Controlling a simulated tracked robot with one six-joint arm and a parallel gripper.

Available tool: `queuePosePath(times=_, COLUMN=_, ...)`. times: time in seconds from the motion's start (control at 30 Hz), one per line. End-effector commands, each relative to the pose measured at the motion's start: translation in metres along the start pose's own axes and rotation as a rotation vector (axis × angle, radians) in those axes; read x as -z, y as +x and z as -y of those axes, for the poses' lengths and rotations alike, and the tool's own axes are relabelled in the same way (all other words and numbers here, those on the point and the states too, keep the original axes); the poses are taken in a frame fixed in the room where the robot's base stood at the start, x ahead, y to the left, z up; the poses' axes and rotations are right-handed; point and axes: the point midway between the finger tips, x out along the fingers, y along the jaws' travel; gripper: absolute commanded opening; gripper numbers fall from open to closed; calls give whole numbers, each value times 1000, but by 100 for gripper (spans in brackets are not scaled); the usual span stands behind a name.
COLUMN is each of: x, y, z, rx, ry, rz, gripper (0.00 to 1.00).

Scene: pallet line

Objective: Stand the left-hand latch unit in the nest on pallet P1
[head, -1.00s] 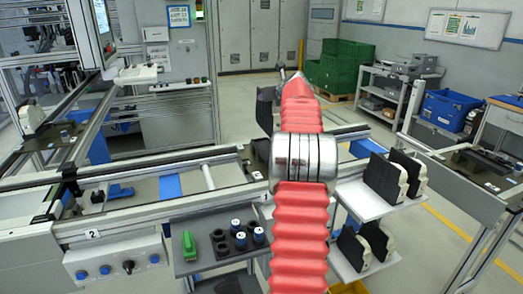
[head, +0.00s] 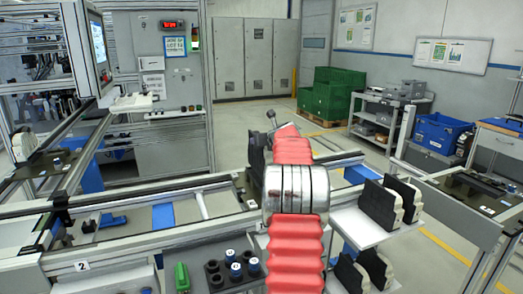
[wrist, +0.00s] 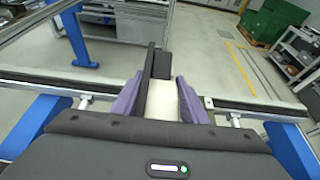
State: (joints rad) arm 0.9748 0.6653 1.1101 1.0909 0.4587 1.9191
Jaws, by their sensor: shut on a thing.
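In the wrist view my gripper (wrist: 160,104) has its two purple fingers closed on a latch unit (wrist: 161,97), a pale body with a tall dark plate. The unit is held over the conveyor line. In the head view my red arm and silver joint hide the fingers. A dark upright piece (head: 256,156) with a small lever on top shows just beyond the arm; I cannot tell how much of it is the held unit. A dark pallet (head: 245,190) lies partly hidden on the rails behind the arm. I cannot read a P1 label or see the nest clearly.
More latch units (head: 385,203) stand on a white shelf (head: 362,228) at right, with others (head: 375,266) below. A black holder (head: 217,279) with blue-topped parts and a green part (head: 182,278) are in front. Another dark pallet (head: 470,183) is at far right.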

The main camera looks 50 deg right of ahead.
Motion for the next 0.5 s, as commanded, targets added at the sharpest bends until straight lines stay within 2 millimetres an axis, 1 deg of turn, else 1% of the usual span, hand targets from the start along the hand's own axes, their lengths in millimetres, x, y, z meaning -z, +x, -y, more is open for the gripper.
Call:
queuePosePath(times=0.07, x=-1, y=0, z=0, rx=0, ry=0, rz=2, gripper=0)
queuePosePath(times=0.17, x=3, y=1, z=0, rx=0, ry=-1, rz=0, gripper=0)
queuePosePath(times=0.4, x=27, y=11, z=-1, rx=0, ry=2, rz=0, gripper=0)
queuePosePath(times=0.5, x=33, y=14, z=-1, rx=0, ry=0, rz=0, gripper=0)
